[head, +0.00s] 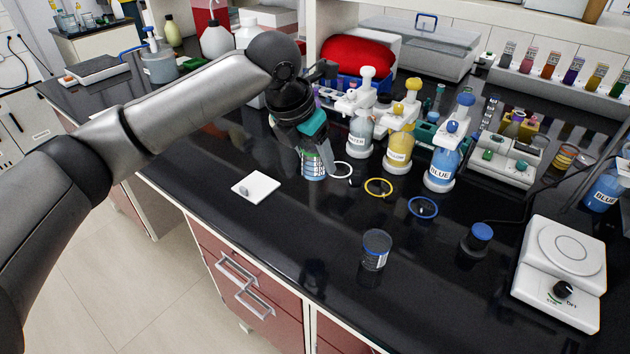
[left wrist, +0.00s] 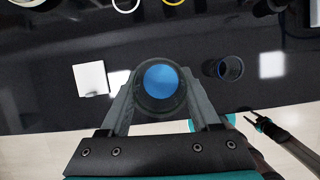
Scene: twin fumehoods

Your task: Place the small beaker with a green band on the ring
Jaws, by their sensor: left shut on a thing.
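My left gripper (head: 314,158) is shut on a small beaker with a green band (head: 313,168), just left of the white ring (head: 341,170). The beaker looks upright; I cannot tell if its base touches the bench. In the left wrist view the beaker (left wrist: 160,83) sits between the fingers, seen from above with a round blue middle. A yellow ring (head: 379,187) and a blue ring (head: 423,207) lie further right. Part of what looks like my right gripper (left wrist: 262,124) shows at the lower right of the left wrist view; its jaw opening is unclear.
A second small beaker (head: 376,249) stands near the bench's front edge, beside a blue-capped bottle (head: 477,240). A white tile (head: 255,187) lies left of the held beaker. Wash bottles, including a yellow one (head: 399,147) and a blue one (head: 441,164), stand behind the rings.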

